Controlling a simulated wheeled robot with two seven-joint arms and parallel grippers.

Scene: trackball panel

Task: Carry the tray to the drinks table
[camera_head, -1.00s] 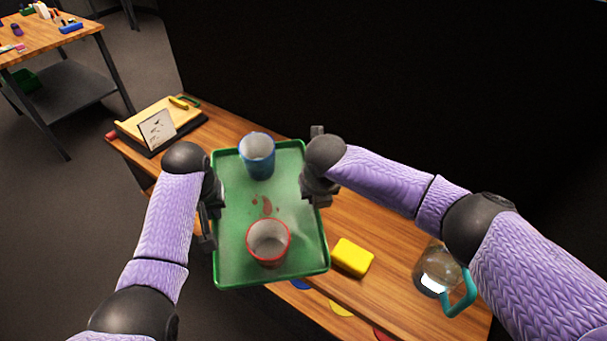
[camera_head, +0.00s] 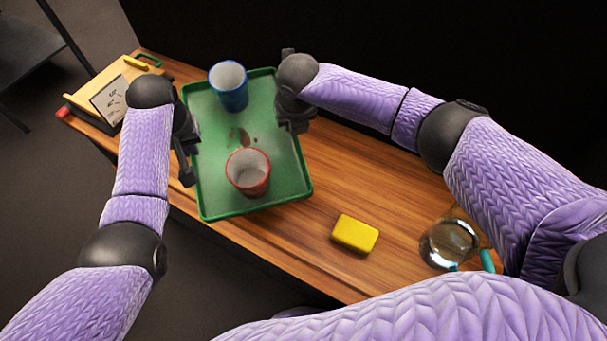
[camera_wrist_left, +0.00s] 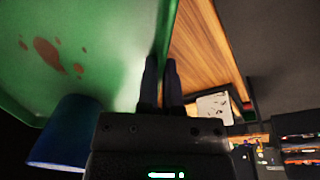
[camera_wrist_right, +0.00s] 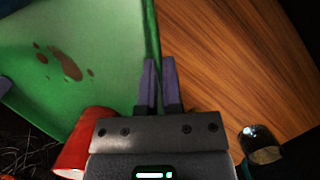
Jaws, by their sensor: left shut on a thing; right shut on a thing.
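The green tray (camera_head: 280,190) carries a blue cup (camera_head: 229,88) at its far end and a red cup (camera_head: 248,172) at its near end, both upright. Brown stains mark the tray floor between them. My left gripper (camera_head: 187,155) is shut on the tray's left rim, and my right gripper (camera_head: 296,112) is shut on its right rim. Both wrist views show the fingers at the rim, in the left (camera_wrist_left: 160,85) and in the right (camera_wrist_right: 160,85). The tray is over the wooden table (camera_head: 385,190); I cannot tell whether it touches the top.
A yellow sponge (camera_head: 355,233) lies on the table right of the tray. A glass jug (camera_head: 448,242) with a teal handle stands farther right, partly hidden by my arm. A picture card (camera_head: 108,100) leans on a wooden board (camera_head: 82,98) at the far left end.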

